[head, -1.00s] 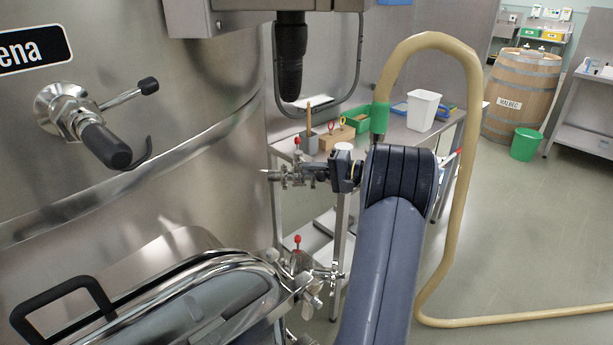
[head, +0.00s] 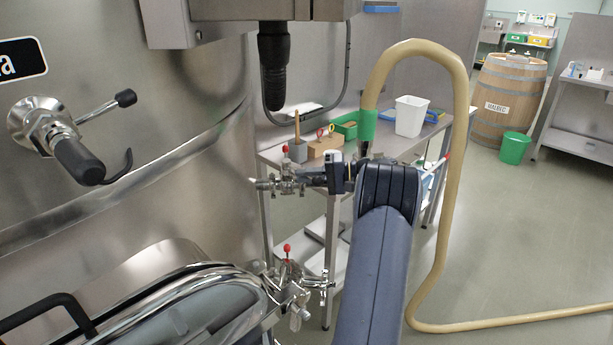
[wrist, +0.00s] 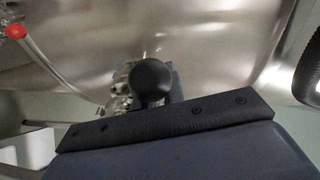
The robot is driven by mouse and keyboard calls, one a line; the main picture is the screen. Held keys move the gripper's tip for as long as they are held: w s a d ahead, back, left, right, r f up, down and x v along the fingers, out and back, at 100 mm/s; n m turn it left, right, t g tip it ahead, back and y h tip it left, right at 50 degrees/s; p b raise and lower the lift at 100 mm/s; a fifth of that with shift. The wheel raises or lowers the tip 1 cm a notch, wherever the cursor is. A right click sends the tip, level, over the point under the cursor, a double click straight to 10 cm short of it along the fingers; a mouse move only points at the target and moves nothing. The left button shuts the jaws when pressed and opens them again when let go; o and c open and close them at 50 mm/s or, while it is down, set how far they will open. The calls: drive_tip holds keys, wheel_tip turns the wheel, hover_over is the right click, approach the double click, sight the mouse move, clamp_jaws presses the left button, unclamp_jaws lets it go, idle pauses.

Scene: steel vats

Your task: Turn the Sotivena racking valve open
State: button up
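The steel vat (head: 190,90) fills the left of the head view; its sign (head: 18,60) is cut off, showing only a final "a". A steel valve fitting (head: 268,184) with a red knob (head: 285,149) sticks out at the vat's right side. My gripper (head: 312,180) is beside this fitting, at its right end; contact cannot be told. In the wrist view, a round black knob (wrist: 152,80) and steel fittings (wrist: 118,88) lie just beyond the dark bar at my wrist. A red knob (wrist: 15,32) shows at upper left. My fingertips cannot be made out.
Another red-knobbed valve (head: 287,250) sits lower, near the vat's hatch (head: 200,300). A black-handled fitting (head: 75,155) projects at left. A beige hose (head: 455,180) loops right of my arm. A bench (head: 385,150) stands behind.

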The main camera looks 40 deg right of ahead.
drive_tip(key=o, duration=0.4)
drive_tip(key=shift+d, duration=0.1)
drive_tip(key=v, duration=1)
drive_tip(key=shift+s+d+r+b, duration=0.15)
drive_tip(key=shift+s+d+b, duration=0.05)
drive_tip(key=shift+s+b, duration=0.15)
